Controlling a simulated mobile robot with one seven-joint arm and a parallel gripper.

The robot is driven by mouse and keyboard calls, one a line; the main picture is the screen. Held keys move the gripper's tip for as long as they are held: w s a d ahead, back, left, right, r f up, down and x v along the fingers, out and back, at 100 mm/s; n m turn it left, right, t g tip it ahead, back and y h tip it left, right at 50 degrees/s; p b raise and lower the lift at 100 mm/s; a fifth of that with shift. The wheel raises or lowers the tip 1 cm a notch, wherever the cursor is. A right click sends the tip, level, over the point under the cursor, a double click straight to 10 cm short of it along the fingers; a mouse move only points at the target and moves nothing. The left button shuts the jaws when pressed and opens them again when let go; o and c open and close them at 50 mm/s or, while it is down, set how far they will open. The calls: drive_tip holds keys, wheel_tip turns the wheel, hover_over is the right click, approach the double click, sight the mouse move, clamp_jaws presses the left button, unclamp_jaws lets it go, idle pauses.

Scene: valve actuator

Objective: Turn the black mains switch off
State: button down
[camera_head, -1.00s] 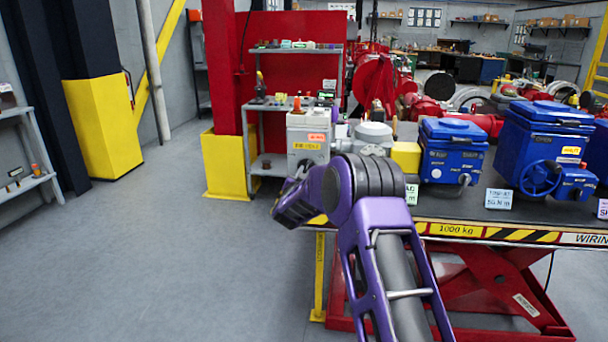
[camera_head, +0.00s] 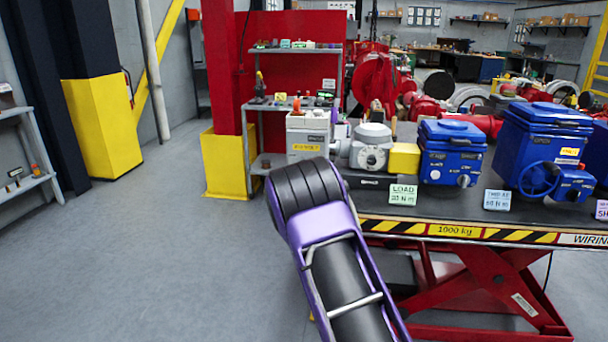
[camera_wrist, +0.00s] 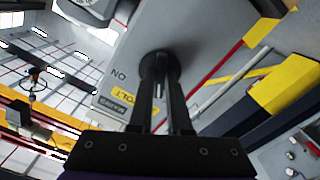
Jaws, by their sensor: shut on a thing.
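The black mains switch (camera_wrist: 154,64) is a round knob on the face of a grey box (camera_wrist: 190,35), seen tilted in the wrist view.
A grey round-topped unit (camera_head: 372,132), a yellow block (camera_head: 404,158) and blue actuators (camera_head: 452,150) (camera_head: 545,135) stand right of the box. A LOAD sign (camera_head: 403,194) is near the table's front edge. A red post with a yellow base (camera_head: 226,165) stands behind left. The left floor is clear.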

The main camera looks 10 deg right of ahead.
drive_tip(key=shift+n, duration=1.5)
drive_tip(key=c, duration=0.9)
unclamp_jaws()
drive_tip(key=shift+d, duration=0.1)
drive_tip(key=shift+o, duration=0.2)
drive_tip(key=shift+s, duration=0.1)
drive_tip(key=v, duration=1.7)
drive_tip(key=shift+p, duration=0.45)
drive_tip(key=shift+s, duration=0.1)
